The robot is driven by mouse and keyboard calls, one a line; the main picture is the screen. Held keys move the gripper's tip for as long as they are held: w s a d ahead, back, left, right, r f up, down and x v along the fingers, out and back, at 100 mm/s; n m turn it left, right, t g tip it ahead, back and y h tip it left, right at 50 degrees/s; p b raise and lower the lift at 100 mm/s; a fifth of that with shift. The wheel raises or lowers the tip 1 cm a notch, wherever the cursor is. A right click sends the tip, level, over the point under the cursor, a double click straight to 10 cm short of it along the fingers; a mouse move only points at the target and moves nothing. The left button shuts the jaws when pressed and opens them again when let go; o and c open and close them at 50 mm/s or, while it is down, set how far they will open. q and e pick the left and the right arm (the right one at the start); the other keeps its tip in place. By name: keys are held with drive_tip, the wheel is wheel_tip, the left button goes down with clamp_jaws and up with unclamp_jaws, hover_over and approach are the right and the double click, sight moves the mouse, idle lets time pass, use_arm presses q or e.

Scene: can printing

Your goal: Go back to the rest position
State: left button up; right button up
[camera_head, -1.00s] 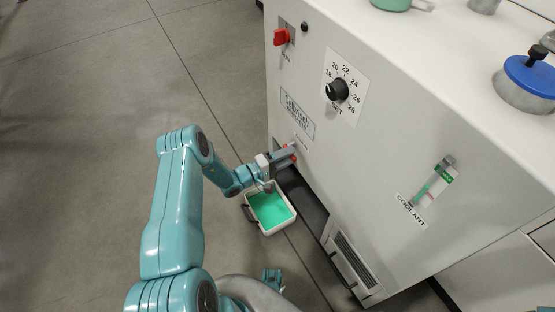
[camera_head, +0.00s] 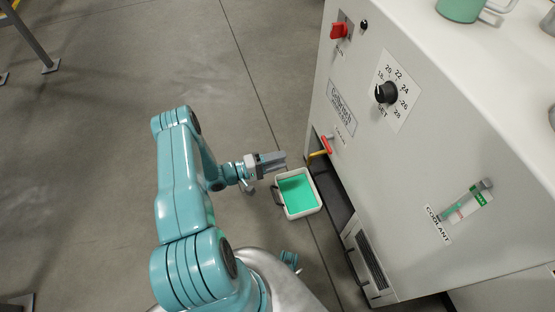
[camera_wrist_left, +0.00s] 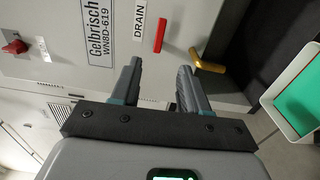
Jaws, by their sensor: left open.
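My left gripper (camera_head: 272,160) is in the air to the left of the machine, above and beside a white tray of green liquid. In the left wrist view its two fingers (camera_wrist_left: 160,85) stand apart with nothing between them. The drain valve has a red handle (camera_head: 326,145) and a yellow spout (camera_head: 319,154) on the machine's lower front; the gripper is clear of it. The red handle (camera_wrist_left: 160,33) and the brass-coloured spout (camera_wrist_left: 208,66) also show ahead of the fingers in the left wrist view. My right gripper is not in view.
The white tray (camera_head: 318,205) with green liquid sits on the floor below the spout. The white machine (camera_head: 400,160) fills the right side, with a red switch (camera_head: 339,30), a black dial (camera_head: 386,92) and a coolant gauge (camera_head: 467,203). The floor on the left is mostly clear.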

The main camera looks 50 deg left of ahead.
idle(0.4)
use_arm(q)
drive_tip(key=d+f+m+g+h, duration=0.2)
drive_tip(key=d+g+h, duration=0.25)
drive_tip(key=d, duration=0.65)
drive_tip(key=s+d+f+m+g+y, duration=0.2)
drive_tip(key=s+d+m+g+y, duration=0.3)
drive_tip(key=s+d+g, duration=0.95)
drive_tip(key=w+d+r+m+t+y+p, duration=0.1)
drive_tip(key=d+r+m+p, duration=0.1)
drive_tip(key=r+p, duration=0.9)
drive_tip(key=w+d+r+m+t+y+p, duration=0.1)
drive_tip(key=d+r+m+p, duration=0.1)
drive_tip(key=r+p, duration=0.9)
wheel_tip(320, 180, up, 4)
drive_tip(key=shift+f+m+t+p, duration=0.2)
drive_tip(key=shift+m+t+p, duration=0.1)
drive_tip(key=shift+m+t, duration=0.1)
